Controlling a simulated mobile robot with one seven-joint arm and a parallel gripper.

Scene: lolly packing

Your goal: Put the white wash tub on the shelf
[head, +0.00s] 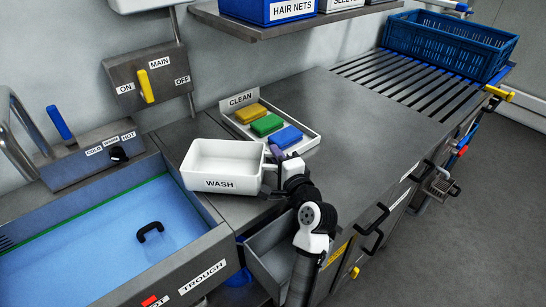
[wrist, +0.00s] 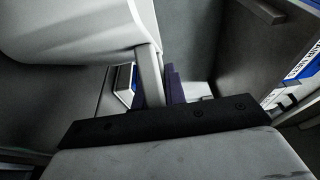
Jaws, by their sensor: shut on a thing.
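The white wash tub (head: 225,160), marked WASH, is at the left end of the steel counter beside the trough. It looks upright and its visible inside is empty. My gripper (head: 275,161) is at the tub's right side, shut on its handle. In the wrist view the tub (wrist: 80,30) fills the upper left, and its handle runs down into my gripper (wrist: 160,88). I cannot tell whether the tub touches the counter or is just above it. The shelf (head: 236,23) is on the wall at the top, holding bins.
A CLEAN tray (head: 313,140) with yellow, green and blue blocks is close behind my gripper. A blue HAIR NETS bin (head: 285,10) takes up part of the shelf. The trough (head: 120,235) holds blue water. An open drawer (head: 268,262) is below. The counter's middle is clear.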

